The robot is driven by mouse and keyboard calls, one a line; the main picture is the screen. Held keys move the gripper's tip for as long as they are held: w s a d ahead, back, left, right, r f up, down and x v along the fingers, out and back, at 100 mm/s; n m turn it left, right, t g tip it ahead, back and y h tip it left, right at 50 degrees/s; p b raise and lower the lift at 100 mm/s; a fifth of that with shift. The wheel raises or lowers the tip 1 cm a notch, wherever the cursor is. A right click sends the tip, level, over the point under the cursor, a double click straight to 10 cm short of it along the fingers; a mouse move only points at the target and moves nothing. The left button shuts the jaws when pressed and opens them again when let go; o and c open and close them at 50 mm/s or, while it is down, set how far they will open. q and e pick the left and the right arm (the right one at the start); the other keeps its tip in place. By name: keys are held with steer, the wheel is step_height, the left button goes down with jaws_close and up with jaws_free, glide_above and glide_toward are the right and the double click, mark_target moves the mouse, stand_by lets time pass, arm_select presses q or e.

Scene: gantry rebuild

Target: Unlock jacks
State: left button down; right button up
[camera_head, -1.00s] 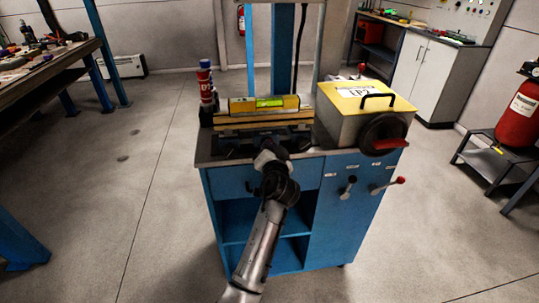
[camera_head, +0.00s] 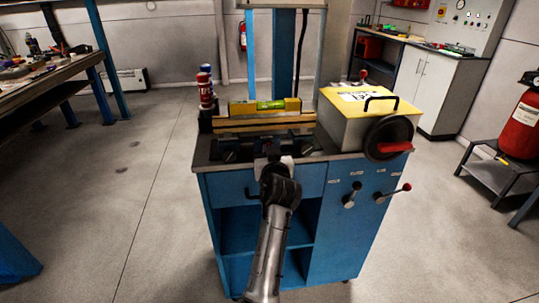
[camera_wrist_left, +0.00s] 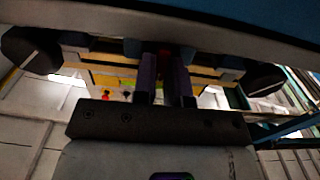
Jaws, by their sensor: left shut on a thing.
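A blue bench (camera_head: 275,181) with a dark top stands ahead. My left gripper (camera_head: 272,155) is at the front edge of that top, between dark fittings on either side. In the left wrist view, the two fingers (camera_wrist_left: 165,78) close around a small dark reddish part (camera_wrist_left: 164,58). Most of that part is hidden, so its exact shape cannot be told. Two dark round ends (camera_wrist_left: 30,48) and (camera_wrist_left: 264,84) show to either side of the fingers. No part can be clearly identified as a jack. My right gripper is not in view.
A yellow level (camera_head: 265,105) lies behind the gripper, with spray cans (camera_head: 206,92) at its left. A yellow-topped box (camera_head: 362,108) with a handwheel (camera_head: 388,138) stands at right.

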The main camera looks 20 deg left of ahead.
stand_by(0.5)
arm_select(q)
steer(key=c, duration=1.4)
jaws_free()
steer(key=shift+c, duration=0.2)
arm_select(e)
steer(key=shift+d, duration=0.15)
